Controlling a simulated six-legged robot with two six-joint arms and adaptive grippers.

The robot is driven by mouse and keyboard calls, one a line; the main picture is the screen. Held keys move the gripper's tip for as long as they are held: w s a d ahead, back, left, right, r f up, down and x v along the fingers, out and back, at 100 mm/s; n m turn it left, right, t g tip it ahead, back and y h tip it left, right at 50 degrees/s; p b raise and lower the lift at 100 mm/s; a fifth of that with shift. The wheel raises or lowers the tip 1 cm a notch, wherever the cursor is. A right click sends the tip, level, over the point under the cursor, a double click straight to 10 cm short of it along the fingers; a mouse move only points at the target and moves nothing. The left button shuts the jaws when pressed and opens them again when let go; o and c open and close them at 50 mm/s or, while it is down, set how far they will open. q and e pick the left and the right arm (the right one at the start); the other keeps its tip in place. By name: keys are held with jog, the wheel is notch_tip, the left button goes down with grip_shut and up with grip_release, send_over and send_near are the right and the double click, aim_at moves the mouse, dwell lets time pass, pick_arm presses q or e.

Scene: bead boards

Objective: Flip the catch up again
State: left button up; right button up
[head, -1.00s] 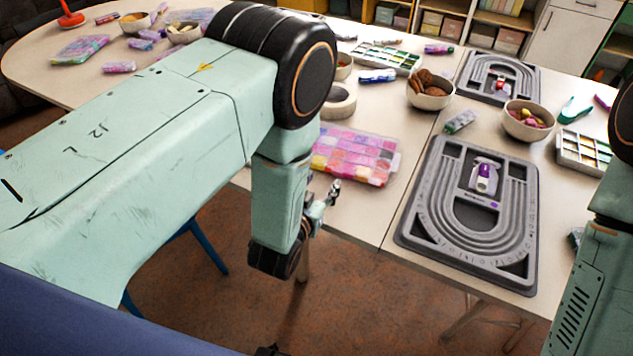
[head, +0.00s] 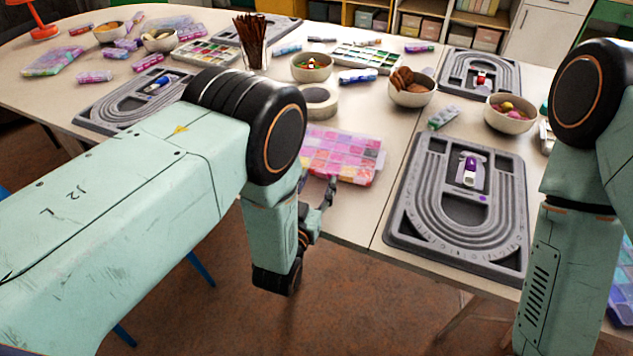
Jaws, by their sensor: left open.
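A grey bead board (head: 407,215) lies on the near table at the right. A small white and purple catch (head: 469,172) sits in its central recess; at this size I cannot tell whether its lever is up or down. A second board (head: 503,92) behind it carries a red catch (head: 481,79). A third board (head: 100,112) at the left carries a blue catch (head: 157,84). My left gripper (head: 325,192) is open and empty, near the table's front edge, left of the purple catch's board and apart from it. My right arm comes down at the right; its gripper is out of view.
Bowls of biscuits (head: 411,92) and sweets (head: 510,114) stand behind the near board. A cup of brown sticks (head: 250,42) stands further back.

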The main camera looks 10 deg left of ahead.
pick_arm(q)
jog(key=shift+w, duration=0.5)
jog(key=shift+c, duration=0.2)
grip_shut()
